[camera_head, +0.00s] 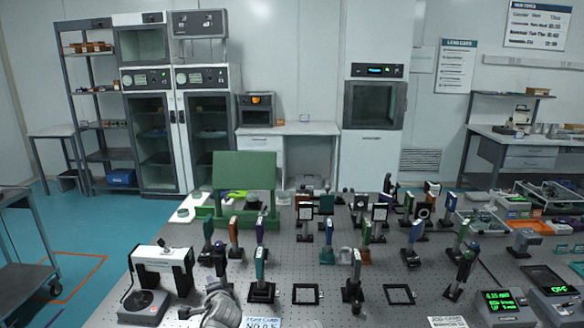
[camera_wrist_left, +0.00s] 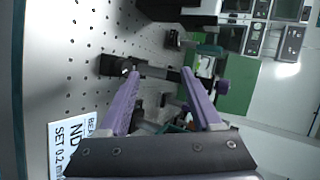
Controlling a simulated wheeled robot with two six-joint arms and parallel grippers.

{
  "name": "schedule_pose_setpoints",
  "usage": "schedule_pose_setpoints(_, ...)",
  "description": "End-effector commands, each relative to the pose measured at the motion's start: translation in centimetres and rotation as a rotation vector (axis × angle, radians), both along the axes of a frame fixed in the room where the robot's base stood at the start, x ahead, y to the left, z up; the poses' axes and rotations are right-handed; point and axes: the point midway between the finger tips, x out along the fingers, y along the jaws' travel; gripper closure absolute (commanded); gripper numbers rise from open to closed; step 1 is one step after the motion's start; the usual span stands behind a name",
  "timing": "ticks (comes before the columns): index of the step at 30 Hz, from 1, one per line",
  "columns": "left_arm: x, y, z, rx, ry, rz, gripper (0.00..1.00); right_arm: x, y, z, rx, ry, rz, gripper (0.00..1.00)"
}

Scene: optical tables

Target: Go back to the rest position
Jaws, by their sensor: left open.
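My left gripper (camera_wrist_left: 160,74) shows in the left wrist view with its two purple fingers spread apart. No object is gripped between them. A dark post-mounted part (camera_wrist_left: 145,68) shows beyond the fingertips, apart from them as far as I can tell. In the head view a grey rounded part, likely of my left arm, shows at the bottom edge left of centre; its fingers cannot be made out there. My right gripper is in neither view.
The perforated optical table (camera_head: 330,262) is crowded with several upright post-mounted optics. A black-and-white bridge-like device (camera_head: 160,268) stands at its left, a green panel (camera_head: 244,172) at the back. Two flat black frames (camera_head: 305,294) lie near the front. A cart (camera_head: 25,245) stands left, beside open floor.

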Motion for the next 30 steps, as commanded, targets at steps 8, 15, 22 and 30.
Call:
schedule_pose_setpoints(8, -12.7, -9.9, -7.8, -0.542, 0.421, 0.42, 0.34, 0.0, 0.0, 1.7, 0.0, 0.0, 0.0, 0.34)
schedule_pose_setpoints(15, -21.5, -15.3, -9.3, -0.672, 0.694, 0.662, 0.34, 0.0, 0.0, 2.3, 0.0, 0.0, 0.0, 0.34)
schedule_pose_setpoints(22, -23.7, -16.4, -9.3, -0.684, 0.764, 0.723, 0.34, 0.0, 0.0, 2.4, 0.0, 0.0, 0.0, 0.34)
schedule_pose_setpoints(30, -23.6, -16.4, -9.3, -0.684, 0.762, 0.722, 0.34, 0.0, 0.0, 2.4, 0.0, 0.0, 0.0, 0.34)
